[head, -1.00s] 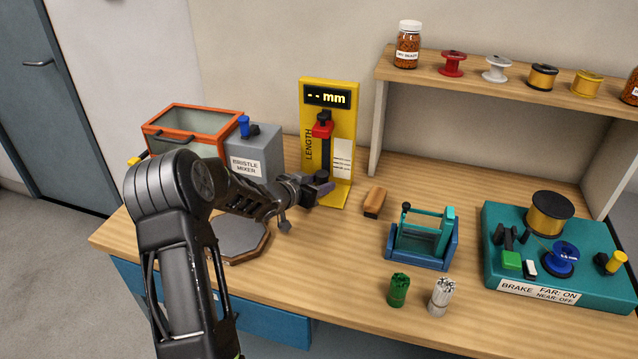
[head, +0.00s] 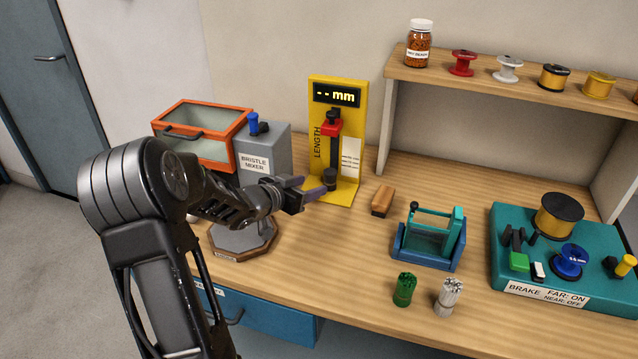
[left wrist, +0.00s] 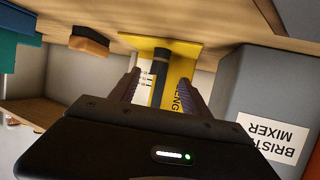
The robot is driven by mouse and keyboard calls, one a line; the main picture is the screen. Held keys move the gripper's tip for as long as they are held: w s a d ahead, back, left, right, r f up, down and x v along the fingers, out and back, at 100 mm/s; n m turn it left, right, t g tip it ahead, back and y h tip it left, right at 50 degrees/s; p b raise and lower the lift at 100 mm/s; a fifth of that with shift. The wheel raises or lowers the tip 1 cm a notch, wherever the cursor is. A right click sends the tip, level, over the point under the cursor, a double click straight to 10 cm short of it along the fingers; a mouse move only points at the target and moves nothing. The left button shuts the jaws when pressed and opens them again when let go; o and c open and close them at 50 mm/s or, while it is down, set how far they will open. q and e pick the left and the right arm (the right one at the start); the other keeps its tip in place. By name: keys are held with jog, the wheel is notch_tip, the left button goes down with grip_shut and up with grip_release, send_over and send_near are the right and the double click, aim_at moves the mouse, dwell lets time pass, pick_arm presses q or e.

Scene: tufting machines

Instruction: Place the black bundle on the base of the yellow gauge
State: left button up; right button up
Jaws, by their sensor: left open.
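The yellow gauge (head: 349,187) stands upright at the back of the table, with a red slider (head: 332,127) on its black post. The black bundle (head: 331,176) stands upright on the gauge's yellow base, below the slider. It also shows in the left wrist view (left wrist: 160,62), upside down, in front of the gauge. My left gripper (head: 312,187) is open and empty. Its fingers point at the bundle from the left, a little short of it. In the left wrist view a gap shows between the fingers (left wrist: 161,90) and the bundle. My right gripper is not in view.
The grey bristle mixer (head: 268,160) stands close left of the gauge. Green (head: 404,289) and white (head: 448,296) bundles stand at the front. A shelf (head: 490,83) rises behind.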

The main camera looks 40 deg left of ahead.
pick_arm(q)
jog(key=shift+v, duration=1.4)
dwell(0.4)
